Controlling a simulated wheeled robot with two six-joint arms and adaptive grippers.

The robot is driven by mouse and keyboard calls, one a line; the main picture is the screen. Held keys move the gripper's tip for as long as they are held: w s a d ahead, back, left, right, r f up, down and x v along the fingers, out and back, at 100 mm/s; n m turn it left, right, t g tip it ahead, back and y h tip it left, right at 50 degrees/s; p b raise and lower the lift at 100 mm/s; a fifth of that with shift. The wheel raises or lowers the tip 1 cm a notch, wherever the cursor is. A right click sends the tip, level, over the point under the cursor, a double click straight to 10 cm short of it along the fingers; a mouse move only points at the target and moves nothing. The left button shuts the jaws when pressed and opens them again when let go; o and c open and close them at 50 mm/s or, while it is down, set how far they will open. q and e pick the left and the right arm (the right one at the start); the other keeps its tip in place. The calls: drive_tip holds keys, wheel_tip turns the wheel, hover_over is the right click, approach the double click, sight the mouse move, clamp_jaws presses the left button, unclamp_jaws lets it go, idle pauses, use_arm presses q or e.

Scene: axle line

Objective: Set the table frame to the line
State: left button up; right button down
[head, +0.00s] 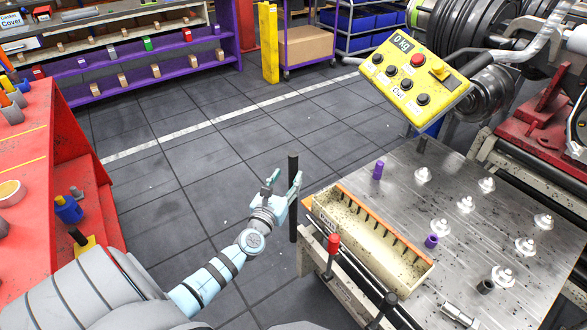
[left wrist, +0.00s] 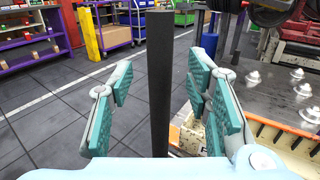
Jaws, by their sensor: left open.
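The table frame (head: 312,262) stands at the right under a steel top (head: 400,190). A dark upright bar (head: 293,215) rises at its left side, and it also shows in the left wrist view (left wrist: 159,90). My left gripper (head: 283,183) is open, with its fingers on either side of the bar's upper part. In the left wrist view the bar stands between the green pads, with gaps on both sides. A pale line (head: 215,125) crosses the dark tiled floor beyond the gripper. My right gripper is not in view.
The top carries a cream tray (head: 345,228), several metal studs and purple pieces. A red-knobbed lever (head: 332,245) stands at its front. A yellow button box (head: 414,80) hangs above. A red bench (head: 40,150) is left; purple shelves (head: 150,70) stand behind. The floor between is clear.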

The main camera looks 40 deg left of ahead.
sight(291, 171)
use_arm(q)
drive_tip(key=b+x, duration=0.1)
drive_tip(key=x, duration=0.4)
drive_tip(key=shift+w+a+f, duration=0.1)
drive_tip(key=shift+w, duration=0.25)
clamp_jaws()
